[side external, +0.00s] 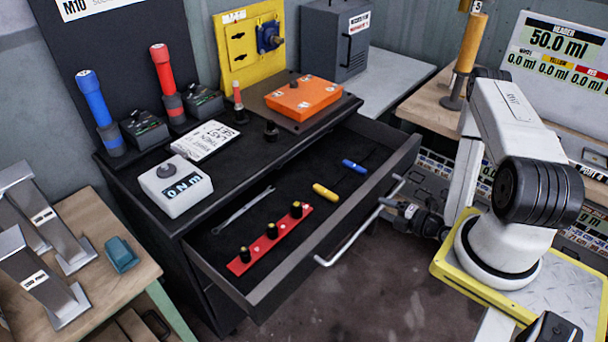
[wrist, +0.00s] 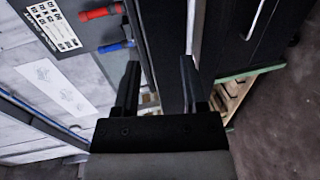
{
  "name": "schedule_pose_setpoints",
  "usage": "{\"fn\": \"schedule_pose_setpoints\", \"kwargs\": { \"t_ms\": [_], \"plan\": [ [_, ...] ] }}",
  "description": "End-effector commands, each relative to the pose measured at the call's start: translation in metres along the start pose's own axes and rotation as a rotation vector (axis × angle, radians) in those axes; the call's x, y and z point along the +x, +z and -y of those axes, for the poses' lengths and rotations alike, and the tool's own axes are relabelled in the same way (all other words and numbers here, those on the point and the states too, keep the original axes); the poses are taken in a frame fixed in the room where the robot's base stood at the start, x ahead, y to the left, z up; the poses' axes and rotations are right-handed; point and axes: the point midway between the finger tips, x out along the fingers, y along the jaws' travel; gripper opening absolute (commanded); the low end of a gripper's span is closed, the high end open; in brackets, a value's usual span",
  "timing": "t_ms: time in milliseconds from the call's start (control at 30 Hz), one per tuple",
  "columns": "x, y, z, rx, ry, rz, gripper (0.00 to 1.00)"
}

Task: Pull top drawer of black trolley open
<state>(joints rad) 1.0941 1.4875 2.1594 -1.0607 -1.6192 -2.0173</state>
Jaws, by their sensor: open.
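The black trolley (side external: 145,192) stands in the middle of the side view. Its top drawer (side external: 283,277) is pulled out, showing its inside. A pale bar handle (side external: 350,242) runs along the drawer front. My gripper (side external: 388,203) is at the right part of this handle, outside the drawer front. In the wrist view my gripper (wrist: 158,80) shows two dark fingers spread apart with nothing clearly held between them. I cannot tell whether the fingers touch the handle or stand around it.
The drawer holds a wrench (side external: 243,210), a red strip with knobs (side external: 270,238), and yellow (side external: 325,192) and blue (side external: 354,166) tools. A white torque box (side external: 175,190) sits on the trolley top. A wooden table (side external: 100,222) stands at left. Floor before the drawer is clear.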

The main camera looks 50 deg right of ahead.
Motion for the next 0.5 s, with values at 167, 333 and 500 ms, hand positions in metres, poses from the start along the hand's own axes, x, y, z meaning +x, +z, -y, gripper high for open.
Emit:
{"fn": "schedule_pose_setpoints", "kwargs": {
  "t_ms": [167,333,500],
  "plan": [
    [-0.004,0.000,-0.019,-0.001,0.001,0.000,0.55],
    [-0.006,0.000,-0.030,0.000,0.000,0.000,0.55],
    [-0.007,0.000,-0.036,0.000,0.000,0.000,0.55]
  ]
}}
